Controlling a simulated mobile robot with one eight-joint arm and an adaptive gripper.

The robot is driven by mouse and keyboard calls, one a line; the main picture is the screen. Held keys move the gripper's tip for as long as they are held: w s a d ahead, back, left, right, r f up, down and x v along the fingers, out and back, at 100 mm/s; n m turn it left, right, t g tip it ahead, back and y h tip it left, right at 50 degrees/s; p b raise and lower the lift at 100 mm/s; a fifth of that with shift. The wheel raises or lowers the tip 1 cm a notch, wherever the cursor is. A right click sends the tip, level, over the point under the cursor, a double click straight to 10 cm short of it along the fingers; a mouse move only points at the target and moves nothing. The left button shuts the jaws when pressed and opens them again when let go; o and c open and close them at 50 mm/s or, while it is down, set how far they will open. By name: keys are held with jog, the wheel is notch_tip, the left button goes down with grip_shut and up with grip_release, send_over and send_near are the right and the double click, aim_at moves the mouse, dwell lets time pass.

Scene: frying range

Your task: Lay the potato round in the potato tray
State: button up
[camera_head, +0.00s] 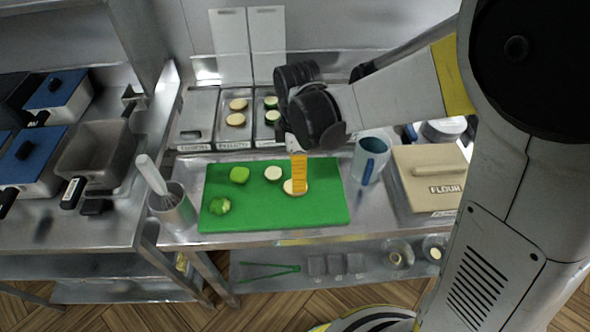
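A pale yellow potato round (289,188) lies on the green cutting board (325,208), right of the middle. My gripper (298,184) points down at it, with an orange finger in front of or against the round. Only one finger shows clearly, so whether it is open or shut is unclear. The potato tray (234,144) appears to be the middle metal tray at the back, holding pale yellow rounds (236,119).
A pale round with a green rim (273,173) and green vegetable pieces (220,206) lie on the board. Another tray (263,143) holds green-rimmed slices; the left tray (194,140) looks empty. A utensil pot (173,212), blue-handled jug (370,160) and flour box (429,185) flank the board.

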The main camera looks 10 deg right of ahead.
notch_tip(320, 180, down, 6)
jog(key=b, duration=0.2)
jog(key=shift+f+b, duration=0.25)
jog(key=shift+b, duration=0.1)
jog(key=shift+r, duration=0.1)
jog(key=c, duration=1)
